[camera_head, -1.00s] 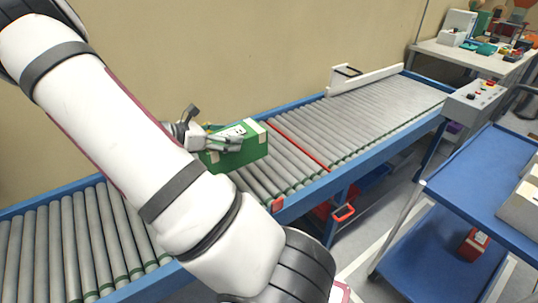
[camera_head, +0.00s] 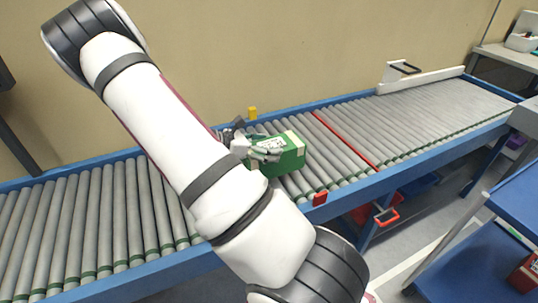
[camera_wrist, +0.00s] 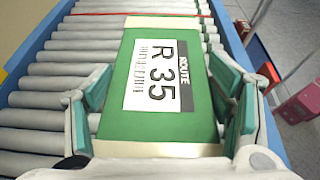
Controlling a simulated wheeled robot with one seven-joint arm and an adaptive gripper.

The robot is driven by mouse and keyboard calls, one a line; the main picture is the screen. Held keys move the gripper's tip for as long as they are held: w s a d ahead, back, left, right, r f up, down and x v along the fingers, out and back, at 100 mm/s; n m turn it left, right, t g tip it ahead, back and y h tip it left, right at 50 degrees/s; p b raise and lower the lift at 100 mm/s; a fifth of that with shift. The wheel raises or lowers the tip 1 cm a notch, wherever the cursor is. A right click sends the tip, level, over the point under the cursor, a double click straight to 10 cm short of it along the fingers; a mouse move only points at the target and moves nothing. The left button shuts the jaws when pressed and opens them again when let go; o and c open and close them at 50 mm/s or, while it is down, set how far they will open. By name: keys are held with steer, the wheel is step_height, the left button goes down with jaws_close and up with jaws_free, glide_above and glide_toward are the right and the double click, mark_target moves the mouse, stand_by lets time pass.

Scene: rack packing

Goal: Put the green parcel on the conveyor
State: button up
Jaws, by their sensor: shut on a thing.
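The green parcel (camera_head: 290,158) is a box with cream bands at its ends and a white label reading "ROUTE R 35", which faces up in the wrist view (camera_wrist: 160,75). My gripper (camera_head: 262,150) is shut on the parcel, with one finger on each long side in the wrist view (camera_wrist: 165,105). The parcel is over the grey rollers of the conveyor (camera_head: 420,115). I cannot tell whether its underside touches the rollers. My arm hides part of the conveyor to the left of the parcel.
A red bar (camera_head: 345,138) crosses the rollers just right of the parcel. A white guide (camera_head: 420,80) stands at the back rail farther right. A yellow post (camera_head: 252,113) is behind my gripper. A blue cart (camera_head: 475,262) stands at lower right. Rollers right of the bar are clear.

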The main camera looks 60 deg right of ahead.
step_height(320, 180, down, 4)
steer(key=shift+r, duration=0.15)
steer(key=o, duration=1.7)
steer(key=shift+c, duration=0.2)
steer(key=v, duration=1.1)
steer(key=s+a+r+m+t+y, duration=0.2)
steer(key=s+a+r+m+y, duration=0.2)
steer(key=a+r, duration=0.35)
steer(key=s+a+r+m+t+y, duration=0.2)
steer(key=s+a+r+m+y, duration=0.25)
steer(key=a+r, duration=0.35)
steer(key=s+a+r+m+t+y, duration=0.3)
steer(key=s+a+r+t, duration=0.1)
steer(key=s+a, duration=0.7)
steer(key=shift+s+a+r+t, duration=0.3)
steer(key=shift+a+t, duration=0.3)
steer(key=shift+a, duration=0.3)
steer(key=shift+m, duration=0.25)
